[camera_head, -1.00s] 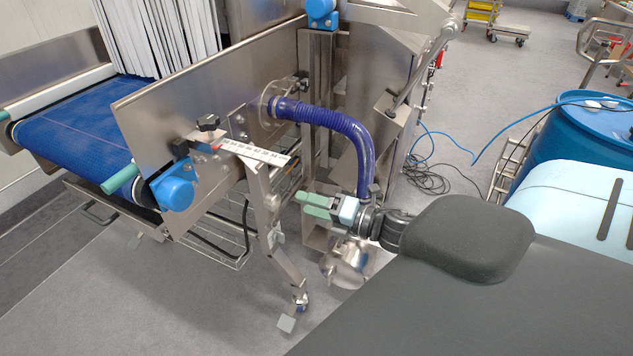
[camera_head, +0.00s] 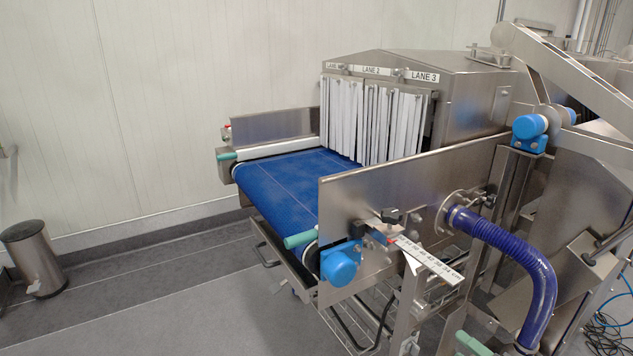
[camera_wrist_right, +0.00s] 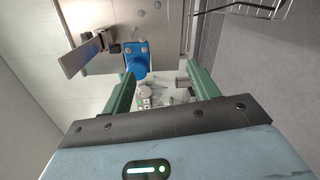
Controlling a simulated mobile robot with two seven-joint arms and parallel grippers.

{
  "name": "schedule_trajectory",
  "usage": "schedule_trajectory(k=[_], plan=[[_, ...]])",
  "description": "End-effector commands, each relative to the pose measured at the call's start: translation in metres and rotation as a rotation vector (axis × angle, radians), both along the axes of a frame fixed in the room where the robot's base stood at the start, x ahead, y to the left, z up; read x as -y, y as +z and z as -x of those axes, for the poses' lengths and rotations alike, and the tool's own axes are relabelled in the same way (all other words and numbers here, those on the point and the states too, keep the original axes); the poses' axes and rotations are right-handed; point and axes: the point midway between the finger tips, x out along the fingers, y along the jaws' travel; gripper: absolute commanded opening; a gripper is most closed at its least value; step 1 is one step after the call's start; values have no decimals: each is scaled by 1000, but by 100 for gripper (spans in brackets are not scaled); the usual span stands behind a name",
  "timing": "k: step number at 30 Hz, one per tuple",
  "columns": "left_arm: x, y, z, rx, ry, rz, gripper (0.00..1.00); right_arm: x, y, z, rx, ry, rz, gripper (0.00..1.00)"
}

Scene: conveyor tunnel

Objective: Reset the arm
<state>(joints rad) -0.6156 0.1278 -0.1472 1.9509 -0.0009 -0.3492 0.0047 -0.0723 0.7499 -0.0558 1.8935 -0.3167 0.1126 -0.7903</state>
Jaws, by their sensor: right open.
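My right gripper (camera_head: 472,343) shows only as a green fingertip at the bottom edge of the head view, below and left of the purple hose (camera_head: 535,285). In the right wrist view my right gripper (camera_wrist_right: 160,82) has its two green fingers wide apart, with nothing between them. Beyond the fingers are a blue motor housing (camera_wrist_right: 137,58) and a steel panel (camera_wrist_right: 165,25) of the machine, apart from the fingertips. The rest of my right arm is out of the head view. My left gripper is in neither current view.
A conveyor with a blue belt (camera_head: 285,180) runs into a steel tunnel (camera_head: 465,95) behind white strip curtains (camera_head: 370,118). A ruler arm (camera_head: 428,260) juts from the side panel. A steel bin (camera_head: 35,258) stands at left. The floor (camera_head: 170,300) front left is clear.

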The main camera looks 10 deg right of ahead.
Motion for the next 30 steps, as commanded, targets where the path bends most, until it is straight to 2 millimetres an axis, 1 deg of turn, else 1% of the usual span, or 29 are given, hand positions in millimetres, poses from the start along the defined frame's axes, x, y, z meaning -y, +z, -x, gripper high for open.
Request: schedule_trajectory(k=[2,5,6,8,9,11,12,14,15,18,21,24,30], plan=[[0,2,-2,4,-1,0,25,-8,-22,15,-76,-38,-107,60],[0,6,-5,13,0,0,25,-23,-61,45,-227,-130,-326,60],[0,8,-6,17,0,0,25,-31,-79,61,-300,-179,-430,60],[0,11,-9,24,0,1,25,-45,-106,88,-410,-260,-592,60],[1,13,-11,29,0,2,25,-54,-122,106,-482,-317,-699,60],[1,16,-13,36,0,2,25,-70,-143,134,-584,-407,-852,60],[1,18,-15,41,0,3,25,-80,-156,153,-648,-467,-949,60],[2,22,-18,49,1,4,25,-96,-172,180,-734,-556,-1086,60],[2,24,-19,55,2,6,25,-106,-180,196,-785,-614,-1166,60],[4,29,-23,66,4,10,25,-128,-195,231,-883,-736,-1331,60],[5,32,-25,71,8,14,25,-142,-202,252,-943,-819,-1436,60],[7,32,-26,72,10,17,25,-149,-206,263,-970,-862,-1484,60],[7,32,-25,70,11,19,25,-150,-207,265,-976,-872,-1497,60]])
